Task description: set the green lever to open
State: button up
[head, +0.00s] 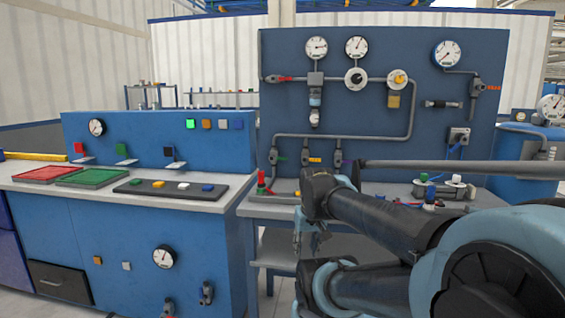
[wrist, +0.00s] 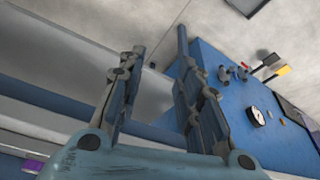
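The green lever (head: 281,158) is small. It sits on a grey valve (head: 273,155) low on the left of the blue pipe panel (head: 450,140), in the head view. It seems to point right, but it is too small to tell its exact angle. My gripper (wrist: 160,55) is open and empty in the wrist view, its two fingers well apart. In the head view it hangs below my dark arm links, in front of the bench and lower than the lever. The lever is not recognisable in the wrist view.
A valve with an orange handle (head: 315,160) and one with a purple handle (head: 346,164) stand right of the green lever. A red-and-green piece (head: 262,183) stands on the bench below. A blue cabinet (head: 190,235) is at left. My arm covers part of the bench.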

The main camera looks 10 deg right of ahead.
jog(key=w+r+m+t+y, duration=0.1)
jog(key=w+r+t, duration=0.1)
jog(key=w, duration=0.6)
jog(key=w+a+r+m+t+y, duration=0.1)
jog(key=w+r, duration=0.3)
jog(key=w, duration=0.4)
jog(key=w+a+r+m+t+y, duration=0.1)
jog(key=w+r+m+t+y, duration=0.1)
jog(key=w, duration=0.7)
jog(key=shift+w+a+r+m+t+y, duration=0.15)
jog(key=shift+r+m+y, duration=0.15)
jog(key=shift+r, duration=0.2)
jog(key=shift+s+a+r+m+t+y, duration=0.1)
jog(key=shift+r+m+t+y, duration=0.1)
jog(key=shift+r+m, duration=0.25)
jog(key=w+d+r+m+t+y, duration=0.2)
jog(key=w+d+m+t, duration=0.15)
jog(key=w, duration=0.55)
jog(key=m+t+y, duration=0.1)
jog(key=m+t, duration=0.2)
jog(key=m, duration=0.1)
send_near(284, 159)
jog(key=x, duration=1.1)
